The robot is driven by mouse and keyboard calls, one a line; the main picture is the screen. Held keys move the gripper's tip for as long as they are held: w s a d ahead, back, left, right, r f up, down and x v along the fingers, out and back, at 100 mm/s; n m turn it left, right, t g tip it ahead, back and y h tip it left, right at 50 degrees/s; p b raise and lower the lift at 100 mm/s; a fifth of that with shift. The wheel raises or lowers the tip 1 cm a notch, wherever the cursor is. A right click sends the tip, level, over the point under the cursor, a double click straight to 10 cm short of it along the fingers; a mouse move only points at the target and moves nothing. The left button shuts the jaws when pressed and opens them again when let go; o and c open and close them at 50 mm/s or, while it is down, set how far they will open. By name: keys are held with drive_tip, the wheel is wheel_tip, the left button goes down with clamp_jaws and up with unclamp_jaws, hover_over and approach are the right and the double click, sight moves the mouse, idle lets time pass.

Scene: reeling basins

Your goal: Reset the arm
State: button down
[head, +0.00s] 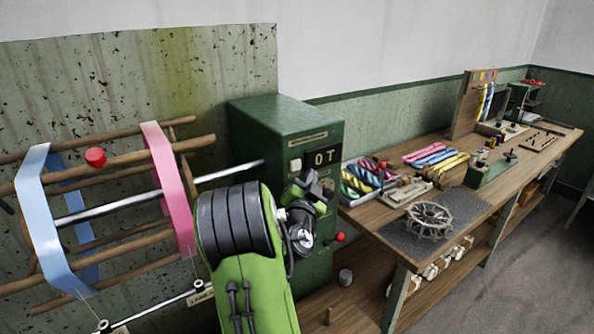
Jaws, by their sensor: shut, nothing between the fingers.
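My green and black arm rises from the bottom middle of the head view and is bent, its thick black joint in front of the reel frame's right end. My gripper (316,186) is small and dark and shows just right of that joint, in front of the green machine cabinet (275,120). It is shut and holds nothing. The arm hides the lower left of the cabinet.
A wooden reel (100,165) with a blue band (38,205) and a pink band (167,185) stands at left. At right, a long workbench (480,205) carries coloured skeins (435,160), a wire wheel (428,219) and tools. Open floor (500,280) lies at lower right.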

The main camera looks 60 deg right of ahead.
drive_tip(key=shift+s+a, duration=0.25)
drive_tip(key=shift+s, duration=0.25)
drive_tip(key=shift+s+a, duration=0.25)
drive_tip(key=shift+s, duration=0.25)
